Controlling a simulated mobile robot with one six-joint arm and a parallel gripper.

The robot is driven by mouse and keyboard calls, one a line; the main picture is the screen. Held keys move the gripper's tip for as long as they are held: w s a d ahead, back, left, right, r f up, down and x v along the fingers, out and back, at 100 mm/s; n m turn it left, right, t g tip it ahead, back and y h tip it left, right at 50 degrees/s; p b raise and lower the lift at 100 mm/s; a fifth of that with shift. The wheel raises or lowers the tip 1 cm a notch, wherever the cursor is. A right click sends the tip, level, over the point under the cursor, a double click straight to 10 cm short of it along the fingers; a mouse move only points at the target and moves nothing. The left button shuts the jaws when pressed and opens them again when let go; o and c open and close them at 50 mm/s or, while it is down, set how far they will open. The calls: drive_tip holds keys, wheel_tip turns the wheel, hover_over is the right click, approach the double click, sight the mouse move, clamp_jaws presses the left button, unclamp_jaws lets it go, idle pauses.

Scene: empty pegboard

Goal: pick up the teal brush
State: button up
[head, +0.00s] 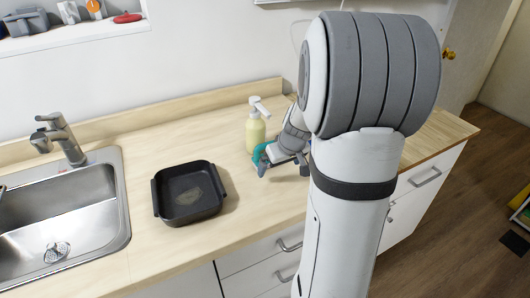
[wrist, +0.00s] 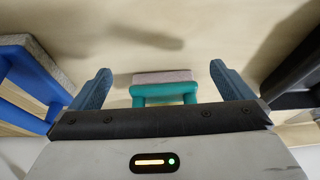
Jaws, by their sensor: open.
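The teal brush (wrist: 165,95) lies on the light wood counter, with a teal handle and a pale pinkish pad along its far side. In the wrist view it sits between my two fingertips, with a gap on each side. My gripper (wrist: 163,84) is open and empty. In the head view my gripper (head: 284,162) is low over the counter, and part of the teal brush (head: 261,153) shows at its left. The rest of the brush is hidden there by the gripper.
A black square pan (head: 188,210) stands left of my gripper, with the sink (head: 65,215) beyond it. A pale yellow pump bottle (head: 255,132) stands just behind. A blue-framed object with a grey pad (wrist: 30,75) is close by at left in the wrist view.

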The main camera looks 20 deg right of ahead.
drive_tip(key=w+p, duration=0.1)
drive_tip(key=w, duration=0.2)
drive_tip(key=w+p, duration=0.1)
drive_tip(key=w, duration=0.3)
drive_tip(key=shift+w+a+r, duration=0.1)
drive_tip(key=shift+w+a, duration=0.1)
drive_tip(key=shift+w, duration=0.1)
drive_tip(key=shift+w+f, duration=0.25)
drive_tip(key=shift+w, duration=0.05)
drive_tip(key=shift+w+f, duration=0.1)
drive_tip(key=shift+f, duration=0.3)
drive_tip(key=c, duration=0.7)
